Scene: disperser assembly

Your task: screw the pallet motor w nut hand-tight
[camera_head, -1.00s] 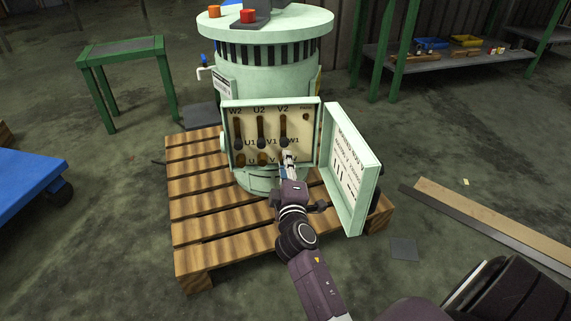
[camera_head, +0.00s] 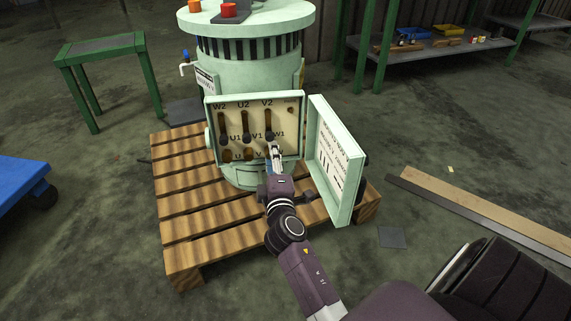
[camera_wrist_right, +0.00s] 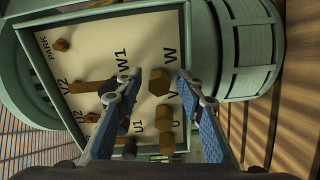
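The pallet motor (camera_head: 253,65) is a pale green cylinder standing on a wooden pallet (camera_head: 190,215), its terminal box (camera_head: 206,117) open. In the right wrist view the brass hexagonal w nut (camera_wrist_right: 158,82) sits beside the printed W on the cream terminal board (camera_wrist_right: 75,25). My right gripper (camera_head: 275,147) is at the lower right of the board. In its wrist view its two blue-backed fingers (camera_wrist_right: 161,76) are open, one on each side of the w nut, with a visible gap on both sides. In the head view the gripper hides this nut. My left gripper is out of view.
The box's open door (camera_head: 335,165) stands just right of my right arm. Other brass terminals and dark link bars (camera_head: 246,125) sit close to the fingers. A green table (camera_head: 100,48), a blue cart (camera_head: 20,185) and planks (camera_head: 490,215) stand apart.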

